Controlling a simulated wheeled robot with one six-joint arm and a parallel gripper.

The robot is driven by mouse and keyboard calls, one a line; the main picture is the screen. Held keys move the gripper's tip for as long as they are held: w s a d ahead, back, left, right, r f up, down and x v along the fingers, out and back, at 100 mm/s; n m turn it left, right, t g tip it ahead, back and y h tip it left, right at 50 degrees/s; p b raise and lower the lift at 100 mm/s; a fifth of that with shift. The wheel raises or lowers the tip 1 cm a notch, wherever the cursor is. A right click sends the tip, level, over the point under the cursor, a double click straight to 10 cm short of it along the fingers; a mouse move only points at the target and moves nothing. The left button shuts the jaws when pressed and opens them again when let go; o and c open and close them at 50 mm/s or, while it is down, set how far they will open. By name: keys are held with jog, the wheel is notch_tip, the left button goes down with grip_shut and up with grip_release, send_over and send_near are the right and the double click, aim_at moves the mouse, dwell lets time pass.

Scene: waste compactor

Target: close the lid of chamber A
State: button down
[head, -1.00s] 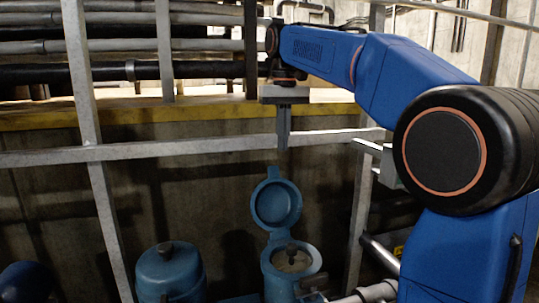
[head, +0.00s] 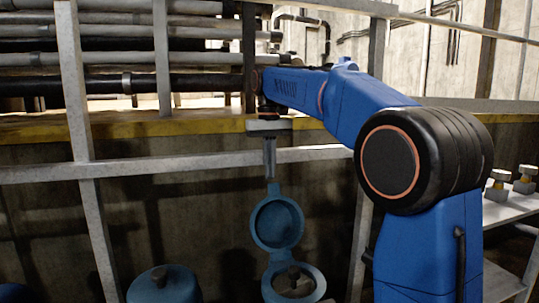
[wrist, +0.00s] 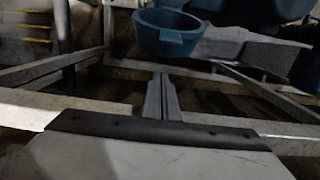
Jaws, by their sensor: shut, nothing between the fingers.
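The chamber with the raised round blue lid (head: 277,222) stands beyond the railing in the head view. Its lid is up, showing its hollow inner side, and the chamber's round rim (head: 268,285) is open below it with a dark knob-like part inside. No letter is readable, so I cannot tell whether this is chamber A. My gripper (head: 270,172) points down just above the top of the raised lid, with its fingers together and empty; whether they touch it is unclear. In the wrist view the fingers (wrist: 161,98) show below a blue cup-shaped part (wrist: 168,33).
A second blue chamber (head: 165,285) with a closed, knobbed top stands to the left. A grey metal railing (head: 180,165) crosses in front of my gripper's surroundings. Pipes (head: 150,60) run behind, and a shelf (head: 505,207) with small fittings is at the right.

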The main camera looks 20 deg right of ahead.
jog(key=shift+s+f, duration=0.15)
jog(key=shift+s, duration=0.8)
jog(key=shift+s+f, duration=0.15)
jog(key=shift+s, duration=0.8)
